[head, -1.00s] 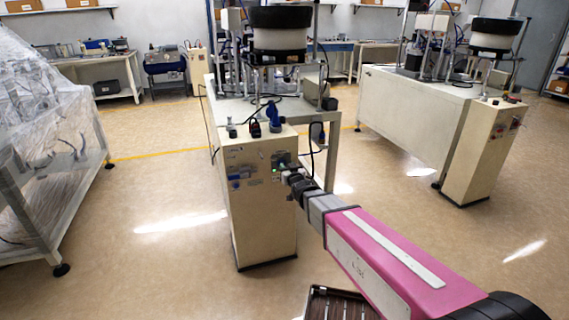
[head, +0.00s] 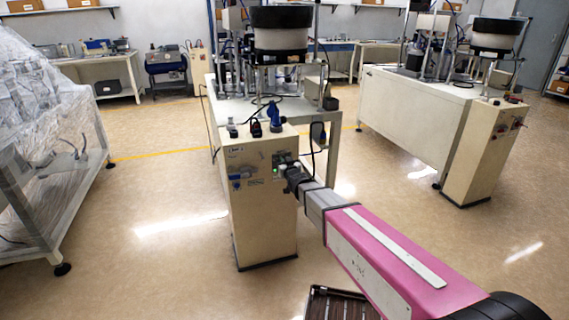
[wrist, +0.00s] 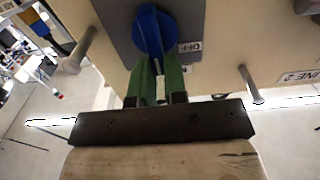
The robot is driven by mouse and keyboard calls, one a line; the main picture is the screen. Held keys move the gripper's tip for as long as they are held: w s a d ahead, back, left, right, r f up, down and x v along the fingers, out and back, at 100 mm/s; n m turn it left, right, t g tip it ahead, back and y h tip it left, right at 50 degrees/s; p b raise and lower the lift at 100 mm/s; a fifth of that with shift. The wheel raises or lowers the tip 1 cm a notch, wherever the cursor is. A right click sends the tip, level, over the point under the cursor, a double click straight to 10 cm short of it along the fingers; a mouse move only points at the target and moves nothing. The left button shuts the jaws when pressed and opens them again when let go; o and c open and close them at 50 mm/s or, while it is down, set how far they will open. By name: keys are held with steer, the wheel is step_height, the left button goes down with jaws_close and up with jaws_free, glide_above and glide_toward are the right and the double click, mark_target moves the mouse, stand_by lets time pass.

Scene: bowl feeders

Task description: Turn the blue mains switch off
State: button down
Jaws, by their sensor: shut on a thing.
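The blue mains switch (wrist: 152,30) is a round knob on a dark grey plate, at the top middle of the wrist view. A label reading OFF (wrist: 190,47) is beside it on the right. My gripper (wrist: 158,75) has green fingers, which are shut on the knob's near part. In the head view my gripper (head: 284,170) is at the upper right of the front of the beige control cabinet (head: 262,225). There the gripper and wrist hide the switch, and its exact angle is hard to read.
Two bolts or posts (wrist: 80,52) (wrist: 251,84) stick out on either side of my fingers. A blue connector (head: 273,113) stands on the cabinet top. A bowl feeder (head: 280,30) is behind it.

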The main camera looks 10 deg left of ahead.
steer(key=n, duration=0.3)
steer(key=a+n, duration=0.1)
steer(key=n, duration=0.2)
steer(key=s+n, duration=0.1)
steer(key=n, duration=0.2)
steer(key=shift+a+f, duration=0.3)
steer(key=shift+f, duration=0.1)
steer(key=shift+s+a+f+n, duration=0.1)
steer(key=shift+f+n, duration=0.2)
steer(key=shift+n, duration=1.15)
steer(key=shift+s+a+f+n, duration=0.1)
steer(key=shift+f+n, duration=0.2)
steer(key=shift+n, duration=1.2)
steer(key=shift+a+f+n, duration=0.1)
steer(key=shift+f+n, duration=0.2)
steer(key=shift+n, duration=1.15)
steer(key=c, duration=1.2)
jaws_free()
steer(key=shift+o, duration=0.2)
